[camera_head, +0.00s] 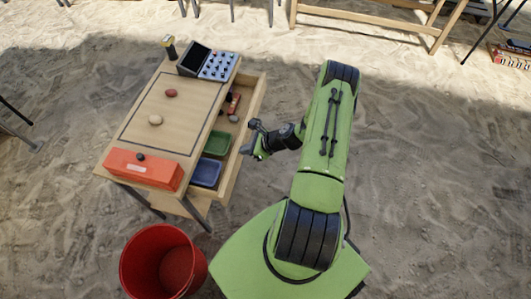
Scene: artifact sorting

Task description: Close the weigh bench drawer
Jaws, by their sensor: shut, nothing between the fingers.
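The weigh bench (136,128) stands left of the middle, with a light wooden top. Its drawer (245,137) is pulled out on the right side. Inside the drawer are a green tray (217,144), a blue tray (206,173) and small red and grey items toward the far end. My gripper (247,142) is shut and empty, just at the drawer's outer front edge. I cannot tell whether it touches the drawer. My green arm comes in from the right.
On the bench top are a red box (143,170), a device with a keypad (208,64), a reddish stone (171,93) and a pale stone (155,119). A red bucket (130,266) stands at the front left. Sandy ground to the right is clear.

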